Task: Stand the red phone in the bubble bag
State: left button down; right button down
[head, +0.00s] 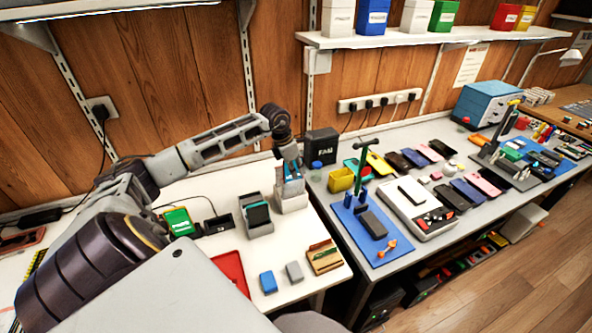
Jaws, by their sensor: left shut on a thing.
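My left gripper (289,167) points down at the back of the pale table, just above and partly in front of a light grey upright holder (292,202). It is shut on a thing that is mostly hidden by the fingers. Some blue shows at the fingers, and I cannot tell whether it belongs to the gripper, to the held thing or to a bag in the holder. I cannot make out the red phone or the bubble bag for certain. My right gripper is not in view.
A grey box with a dark slab (258,214) stands left of the holder, beside a green box (179,221). A red tray (231,264), a blue block (268,282) and a wooden rack (324,257) lie in front. Several phones lie on the grey bench to the right.

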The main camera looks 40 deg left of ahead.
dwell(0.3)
pick_arm(q)
jog(key=shift+f+b, duration=0.55)
jog(key=shift+f, duration=0.1)
jog(key=c, duration=1.4)
grip_release()
jog(key=shift+c, duration=0.2)
jog(key=shift+r+p, duration=1.8)
jog(key=shift+r, duration=1.7)
